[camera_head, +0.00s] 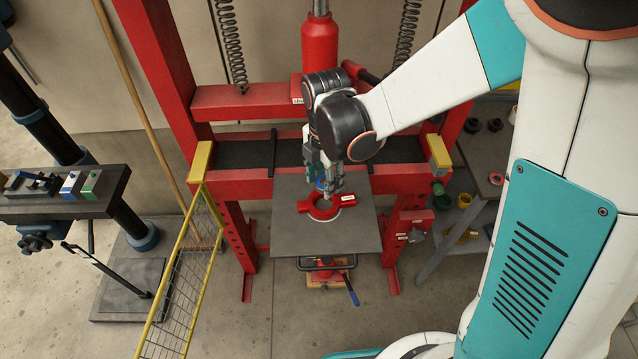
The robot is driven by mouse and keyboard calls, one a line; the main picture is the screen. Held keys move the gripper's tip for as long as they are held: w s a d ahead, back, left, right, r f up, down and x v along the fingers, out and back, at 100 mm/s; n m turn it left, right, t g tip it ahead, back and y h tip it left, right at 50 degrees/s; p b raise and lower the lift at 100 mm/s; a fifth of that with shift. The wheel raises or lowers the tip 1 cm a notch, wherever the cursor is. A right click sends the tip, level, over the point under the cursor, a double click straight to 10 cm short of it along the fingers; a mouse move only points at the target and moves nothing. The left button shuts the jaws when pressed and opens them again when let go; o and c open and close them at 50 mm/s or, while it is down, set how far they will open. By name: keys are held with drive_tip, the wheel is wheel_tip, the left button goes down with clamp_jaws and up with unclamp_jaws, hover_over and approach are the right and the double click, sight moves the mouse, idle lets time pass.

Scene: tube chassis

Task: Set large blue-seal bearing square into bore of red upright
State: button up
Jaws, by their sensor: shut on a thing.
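The red upright (347,199) lies on a dark grey plate, with its round bore ring towards the viewer. My gripper (329,188) points down just above the back of the bore. It is shut on the large blue-seal bearing (321,185), of which only a small blue patch shows between the fingers. The fingers hide most of the bearing and part of the bore. I cannot tell whether the bearing touches the upright or how square it sits.
The grey plate (290,238) sits in a red press frame (164,70), with a red ram (320,45) above and behind my gripper. A yellow mesh guard (187,280) stands front left. A dark bench (75,205) is at left, and a grey shelf (484,150) with several parts at right.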

sight(322, 180)
drive_tip(key=shift+w+a+f+b, duration=0.1)
drive_tip(key=shift+w+f+b, duration=0.1)
drive_tip(key=shift+f+b, duration=0.45)
drive_tip(key=shift+w+a+f+b, duration=0.15)
drive_tip(key=shift+f+b, duration=0.25)
drive_tip(key=shift+f, duration=0.45)
drive_tip(key=shift+d+f+b, duration=0.15)
drive_tip(key=shift+f+b, duration=1.2)
drive_tip(key=shift+f, duration=0.7)
drive_tip(key=shift+f, duration=0.1)
drive_tip(key=o, duration=1.2)
